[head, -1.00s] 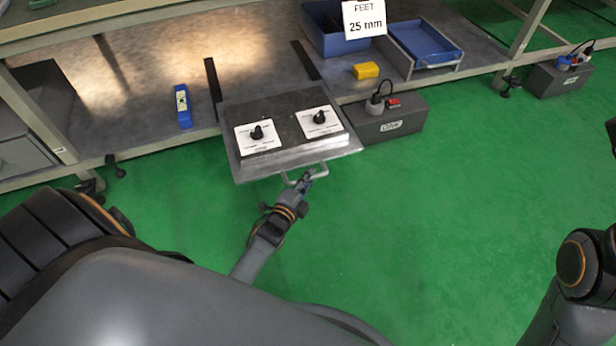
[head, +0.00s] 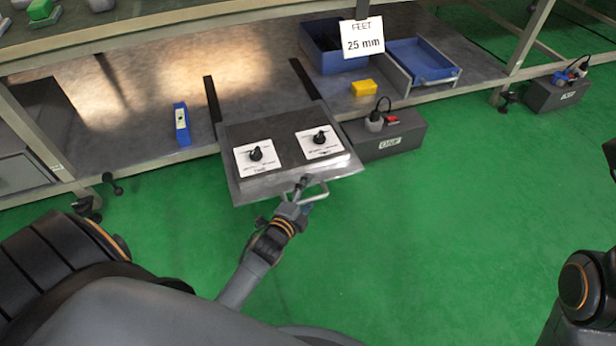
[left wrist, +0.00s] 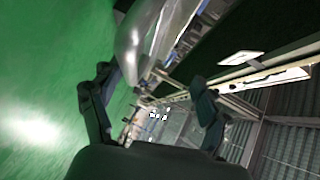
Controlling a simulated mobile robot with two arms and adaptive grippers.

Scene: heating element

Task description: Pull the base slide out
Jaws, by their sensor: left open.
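The base slide (head: 345,172) is a flat metal plate projecting from the lower shelf over the green floor, with a metal bar handle (head: 322,192) on its front edge. A dark block with two white dial plates sits on it. My left gripper (head: 301,183) is at the left part of the handle, covering some of it. In the left wrist view, the gripper's two dark fingers (left wrist: 146,92) are spread apart, and a large rounded metal bar, likely the handle, shows close up near the left finger. Contact with the handle cannot be told. My right gripper is out of view.
Dark rail strips (head: 212,100) lie on the shelf (head: 255,85) behind the slide. A grey power box (head: 385,145) stands close to the slide's right. A blue item (head: 182,125), a yellow block (head: 363,88) and blue bins (head: 425,62) sit nearby. The floor in front is clear.

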